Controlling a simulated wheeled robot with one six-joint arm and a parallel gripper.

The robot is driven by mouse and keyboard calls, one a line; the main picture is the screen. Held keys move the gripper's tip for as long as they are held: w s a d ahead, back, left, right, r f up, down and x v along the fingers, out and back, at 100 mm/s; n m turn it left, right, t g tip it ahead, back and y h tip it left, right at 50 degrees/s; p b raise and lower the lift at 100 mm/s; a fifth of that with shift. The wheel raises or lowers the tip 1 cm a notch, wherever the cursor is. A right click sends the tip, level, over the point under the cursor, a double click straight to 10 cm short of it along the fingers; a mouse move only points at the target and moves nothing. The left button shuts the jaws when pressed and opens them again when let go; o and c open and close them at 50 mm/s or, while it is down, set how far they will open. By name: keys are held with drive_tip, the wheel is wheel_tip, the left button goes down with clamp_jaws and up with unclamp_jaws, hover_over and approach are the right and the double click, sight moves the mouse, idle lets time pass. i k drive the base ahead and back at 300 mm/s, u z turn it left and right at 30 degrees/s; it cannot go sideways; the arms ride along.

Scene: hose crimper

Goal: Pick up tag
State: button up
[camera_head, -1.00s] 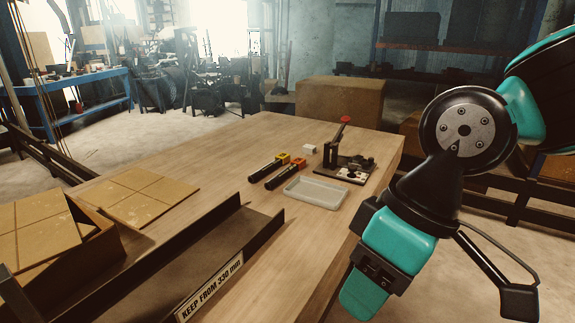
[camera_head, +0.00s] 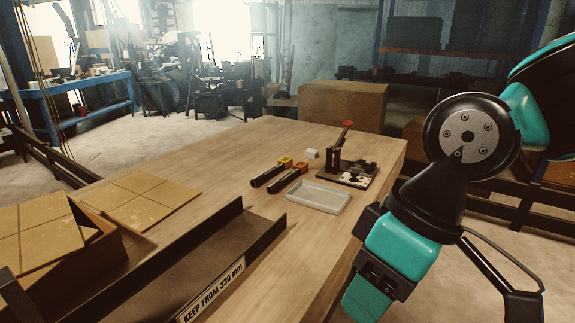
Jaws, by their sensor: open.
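No item is clearly readable as the tag in the head view. A small white block (camera_head: 311,153) lies on the wooden table (camera_head: 225,185), left of the crimper, too small to identify. Two black rod-like pieces lie side by side on the table, one with a yellow end (camera_head: 271,173) and one with an orange-red end (camera_head: 287,180). The hand crimper (camera_head: 345,166), with a red-tipped lever, stands on a dark base. My arm comes down the right side of the picture, right of these things. Its gripper jaws do not show.
An empty pale tray (camera_head: 317,197) sits in front of the crimper. A dark rail (camera_head: 215,255) labelled "KEEP FROM 330 mm" crosses the near table. Tan boards (camera_head: 140,200) and an open box (camera_head: 100,248) are at left. A cardboard box (camera_head: 342,107) stands behind. The middle tabletop is clear.

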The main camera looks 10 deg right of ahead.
sight(289, 162)
drive_tip(key=z, duration=1.6)
drive_tip(key=i, duration=2.6)
drive_tip(key=u, duration=3.45)
drive_tip(key=i, duration=0.5)
